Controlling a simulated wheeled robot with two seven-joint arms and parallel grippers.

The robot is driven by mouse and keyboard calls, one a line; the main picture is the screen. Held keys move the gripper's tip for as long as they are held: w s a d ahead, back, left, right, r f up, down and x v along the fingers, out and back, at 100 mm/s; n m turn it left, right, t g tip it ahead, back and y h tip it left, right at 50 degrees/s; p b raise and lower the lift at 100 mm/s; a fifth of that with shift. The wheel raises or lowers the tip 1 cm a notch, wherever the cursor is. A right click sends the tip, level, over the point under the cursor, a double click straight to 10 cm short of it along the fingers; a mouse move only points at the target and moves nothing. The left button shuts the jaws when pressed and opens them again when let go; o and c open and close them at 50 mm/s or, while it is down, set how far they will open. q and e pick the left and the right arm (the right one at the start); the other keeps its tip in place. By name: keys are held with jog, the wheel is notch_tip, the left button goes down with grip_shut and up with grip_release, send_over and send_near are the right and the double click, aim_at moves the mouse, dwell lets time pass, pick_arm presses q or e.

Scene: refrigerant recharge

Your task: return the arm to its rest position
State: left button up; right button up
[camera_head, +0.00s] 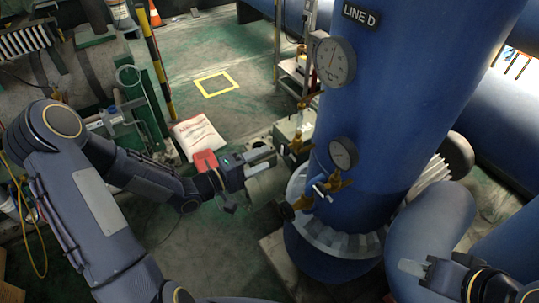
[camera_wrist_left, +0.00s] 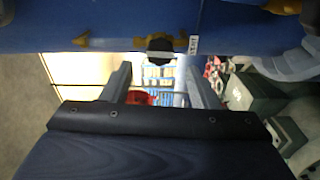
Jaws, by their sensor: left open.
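My left arm reaches in from the left in the head view. Its gripper (camera_head: 268,158) is open, with two pale fingers pointing right towards the blue LINE D column (camera_head: 420,90). A gap shows between the fingers and the brass valve (camera_head: 300,142) beside the column. In the left wrist view the open fingers (camera_wrist_left: 160,80) stand apart with nothing held between them. A dark round knob (camera_wrist_left: 160,47) shows beyond them, in front of a blue pipe (camera_wrist_left: 100,22). My right gripper (camera_head: 412,268) is at the lower right, partly cut off, and its opening is unclear.
Two round gauges, an upper (camera_head: 334,62) and a lower (camera_head: 343,153), stick out from the column. A lower brass valve with a pale handle (camera_head: 322,188) sits below. A white-and-red sack (camera_head: 198,136) lies behind my left forearm. Green floor (camera_head: 215,255) is open below it.

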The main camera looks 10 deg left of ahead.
pick_arm(q)
jog(key=shift+s+a, duration=0.5)
jog(key=shift+s, duration=0.05)
jog(key=s+a+r+m+g+y+b, duration=0.25)
jog(key=s+a+y, duration=0.25)
jog(key=a+y, duration=0.65)
jog(key=s+d+m+g+h+b, duration=0.1)
jog(key=s+d+m+g, duration=0.1)
jog(key=s, duration=0.7)
jog(key=s+d+r+m+g+h+b, duration=0.1)
jog(key=s+d, duration=0.3)
jog(key=s, duration=0.5)
jog(key=shift+d+m+g, duration=0.35)
jog(key=shift+m+g, duration=0.2)
jog(key=shift+g, duration=0.3)
